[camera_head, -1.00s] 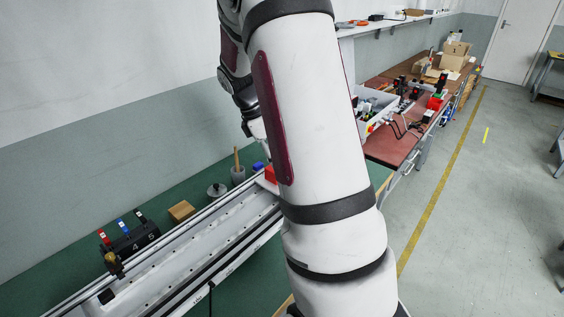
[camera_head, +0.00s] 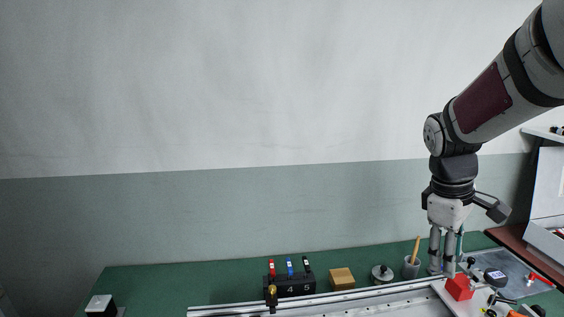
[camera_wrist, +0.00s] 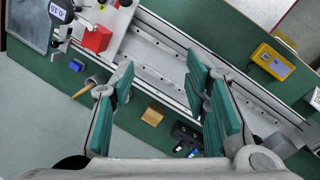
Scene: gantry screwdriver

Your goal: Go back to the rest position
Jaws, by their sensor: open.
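My gripper (camera_head: 446,268) hangs at the end of my arm on the right of the head view, pointing down above the back of the green bench. In the wrist view my gripper (camera_wrist: 162,75) has its teal-padded fingers wide apart with nothing between them. The black numbered holder (camera_head: 290,285) stands at the back of the bench, with red, blue and black screwdrivers (camera_head: 290,266) upright in it. It also shows below the fingers in the wrist view, partly hidden by one finger. The gantry rail (camera_head: 330,301) runs along the front of the bench.
A wooden block (camera_head: 342,279), a round grey lidded pot (camera_head: 382,274) and a cup with a stick (camera_head: 411,267) stand near my gripper. A red block (camera_head: 460,287) is below it on the right. A yellow device (camera_wrist: 274,62) lies on the bench. The wall above the bench is clear.

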